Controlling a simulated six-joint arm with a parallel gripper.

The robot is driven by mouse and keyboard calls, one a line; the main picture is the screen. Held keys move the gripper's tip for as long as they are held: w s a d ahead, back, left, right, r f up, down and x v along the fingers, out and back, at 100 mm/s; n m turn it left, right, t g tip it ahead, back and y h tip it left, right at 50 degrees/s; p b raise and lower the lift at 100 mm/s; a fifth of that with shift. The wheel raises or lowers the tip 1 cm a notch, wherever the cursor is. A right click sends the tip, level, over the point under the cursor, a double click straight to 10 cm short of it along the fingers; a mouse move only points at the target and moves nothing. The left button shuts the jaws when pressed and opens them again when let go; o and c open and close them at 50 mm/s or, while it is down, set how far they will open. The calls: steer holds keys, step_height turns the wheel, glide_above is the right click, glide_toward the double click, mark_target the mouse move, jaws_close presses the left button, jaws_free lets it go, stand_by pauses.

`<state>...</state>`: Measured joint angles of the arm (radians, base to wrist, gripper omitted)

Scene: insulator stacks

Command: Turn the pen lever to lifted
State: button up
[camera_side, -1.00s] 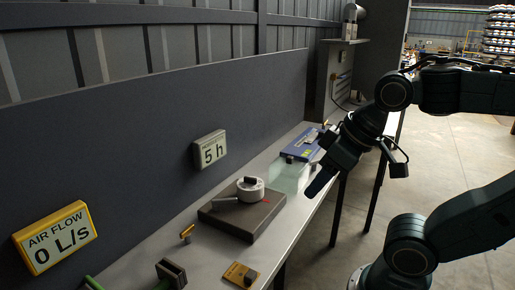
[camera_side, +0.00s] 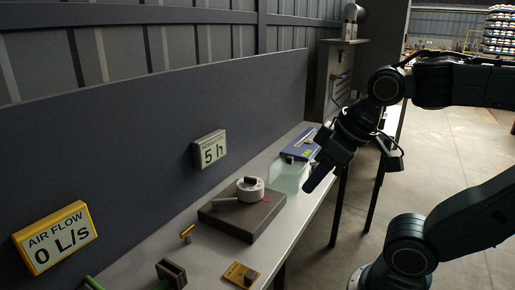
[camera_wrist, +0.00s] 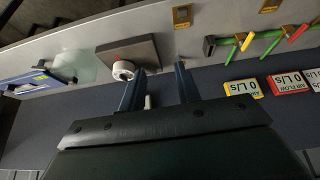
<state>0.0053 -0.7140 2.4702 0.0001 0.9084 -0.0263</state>
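A brown-grey block (camera_side: 242,219) on the bench carries a white round drum (camera_side: 250,190) with a dark top and a small red mark. A grey bar (camera_side: 226,199) lies at the drum's left; it may be the pen lever, but I cannot tell for sure.
A pale translucent box (camera_side: 289,177) and a blue case (camera_side: 300,147) stand farther back on the bench. A brass piece (camera_side: 187,233), a dark slotted block (camera_side: 171,273) and a brass plate (camera_side: 240,275) are nearer. Signs read 5 h (camera_side: 210,150) and 0 L/s (camera_side: 56,238).

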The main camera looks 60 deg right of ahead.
steer(key=w+d+r+n+g, duration=0.1)
steer(key=w+r+n, duration=0.1)
steer(key=w, duration=0.5)
steer(key=n+g, duration=0.4)
steer(key=n, duration=0.2)
glide_above(225, 203)
step_height(225, 203, down, 8)
steer(key=shift+d, duration=0.4)
step_height(225, 203, down, 14)
steer(key=shift+r, duration=0.1)
steer(key=shift+c, duration=0.4)
jaws_close()
